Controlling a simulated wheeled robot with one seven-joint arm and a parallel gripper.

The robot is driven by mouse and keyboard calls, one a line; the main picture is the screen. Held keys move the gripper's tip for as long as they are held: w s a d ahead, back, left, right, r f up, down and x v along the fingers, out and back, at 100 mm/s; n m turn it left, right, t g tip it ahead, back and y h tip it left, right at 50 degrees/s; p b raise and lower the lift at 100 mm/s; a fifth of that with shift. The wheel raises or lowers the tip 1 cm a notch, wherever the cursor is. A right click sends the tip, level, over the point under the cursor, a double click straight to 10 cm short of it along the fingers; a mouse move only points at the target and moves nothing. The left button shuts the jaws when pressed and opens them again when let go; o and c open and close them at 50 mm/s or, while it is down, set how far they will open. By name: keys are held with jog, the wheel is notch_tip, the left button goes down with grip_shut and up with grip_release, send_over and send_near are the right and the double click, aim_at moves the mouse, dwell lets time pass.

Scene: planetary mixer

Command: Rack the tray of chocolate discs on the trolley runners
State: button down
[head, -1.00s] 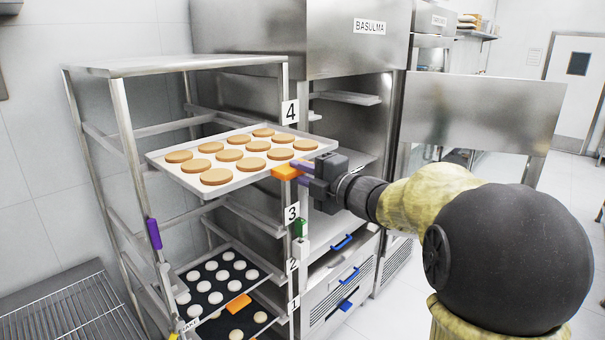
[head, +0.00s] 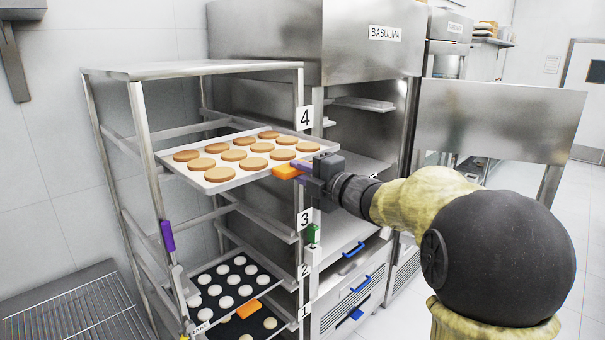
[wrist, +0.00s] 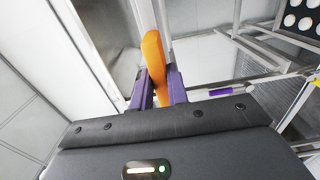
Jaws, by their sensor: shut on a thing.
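The held tray (head: 222,186) is pale and carries several tan round discs. It lies roughly level within the open trolley (head: 200,67), between the number 4 and number 3 labels. Its right end sticks out past the trolley's right post. My gripper (head: 300,172) is shut on the tray's orange tab (head: 285,171) at that end. In the wrist view, the purple fingers of my gripper (wrist: 159,88) stand on both sides of the orange tab (wrist: 154,55). I cannot tell whether the tray rests on the trolley runners (head: 265,219).
Lower in the trolley are a dark tray with white discs (head: 240,265) and another tray (head: 262,322) with an orange tab. A steel cabinet (head: 365,55) stands close behind the trolley. A wire rack (head: 70,315) is at the lower left. A steel panel (head: 500,120) stands at the right.

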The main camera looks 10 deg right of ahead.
aim_at(274, 159)
jog(key=shift+r, duration=0.1)
jog(key=shift+w+a, duration=0.25)
jog(key=shift+w, duration=0.1)
jog(key=shift+w+a, duration=0.15)
jog(key=shift+a, duration=0.15)
jog(key=shift+w+a, duration=0.3)
jog(key=shift+w, duration=0.4)
jog(key=shift+x, duration=0.8)
jog(key=shift+x, duration=2.1)
jog(key=shift+w, duration=0.15)
jog(key=shift+w+a, duration=0.1)
jog(key=shift+a, duration=0.05)
